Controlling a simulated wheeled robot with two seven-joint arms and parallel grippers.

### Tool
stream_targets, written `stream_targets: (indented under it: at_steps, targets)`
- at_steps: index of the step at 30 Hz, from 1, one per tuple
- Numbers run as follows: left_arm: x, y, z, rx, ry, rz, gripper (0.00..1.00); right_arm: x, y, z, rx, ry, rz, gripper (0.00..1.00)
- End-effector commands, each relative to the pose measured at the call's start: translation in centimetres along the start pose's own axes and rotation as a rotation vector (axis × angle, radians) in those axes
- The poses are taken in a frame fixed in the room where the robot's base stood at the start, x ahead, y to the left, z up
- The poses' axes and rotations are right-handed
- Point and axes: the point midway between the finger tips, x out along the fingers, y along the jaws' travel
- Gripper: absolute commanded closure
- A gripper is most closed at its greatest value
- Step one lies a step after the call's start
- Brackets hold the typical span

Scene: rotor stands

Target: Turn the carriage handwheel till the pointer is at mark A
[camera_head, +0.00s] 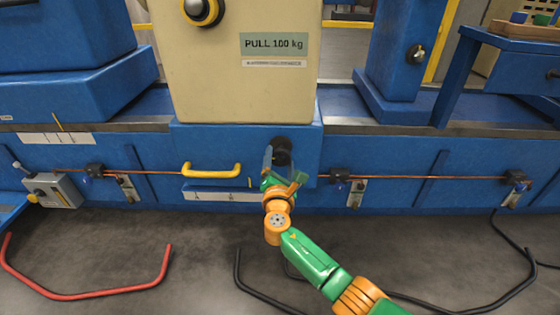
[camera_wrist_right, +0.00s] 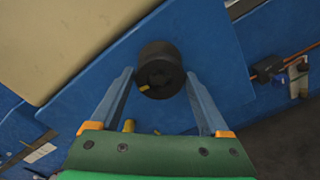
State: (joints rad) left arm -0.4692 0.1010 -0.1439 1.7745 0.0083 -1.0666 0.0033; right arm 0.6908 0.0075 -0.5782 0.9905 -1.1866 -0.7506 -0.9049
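The carriage handwheel (camera_head: 284,146) looks like a small black round knob on the blue carriage front, right of the yellow handle. In the right wrist view its round face (camera_wrist_right: 160,74) carries a short yellow mark. My right gripper (camera_head: 282,168) is at the knob; in the wrist view its two fingers (camera_wrist_right: 160,88) stand apart on either side of it, with small gaps showing. A white scale strip (camera_head: 222,194) lies left of the gripper, with a thin yellow pointer (camera_head: 250,183) at its right part. The marks are too small to read surely. My left gripper is out of view.
The yellow handle (camera_head: 212,169) sticks out left of the knob. A copper-coloured rod (camera_head: 430,177) runs along the blue bed. A second strip with a yellow pointer (camera_head: 57,121) is far left.

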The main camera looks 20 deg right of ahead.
Motion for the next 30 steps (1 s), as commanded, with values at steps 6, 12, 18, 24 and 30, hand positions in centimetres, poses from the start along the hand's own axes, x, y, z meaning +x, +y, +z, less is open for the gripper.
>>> stream_targets:
  at_steps: [6,12,18,24,30]
  targets:
    - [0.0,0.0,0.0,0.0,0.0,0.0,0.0,0.0,0.0,0.0,0.0,0.0,0.0,0.0]
    - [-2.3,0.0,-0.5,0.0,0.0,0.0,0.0,-1.8,0.4,0.5,-0.001,0.004,-0.001,0.0]
    - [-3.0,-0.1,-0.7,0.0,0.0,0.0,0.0,-3.5,0.1,0.1,0.0,0.0,0.0,0.0]
    - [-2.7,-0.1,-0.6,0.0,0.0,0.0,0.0,-3.5,0.0,0.0,0.003,-0.001,0.0,0.0]
    - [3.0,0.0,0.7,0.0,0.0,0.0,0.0,-3.6,-1.2,-1.4,0.552,-0.002,0.002,0.0]
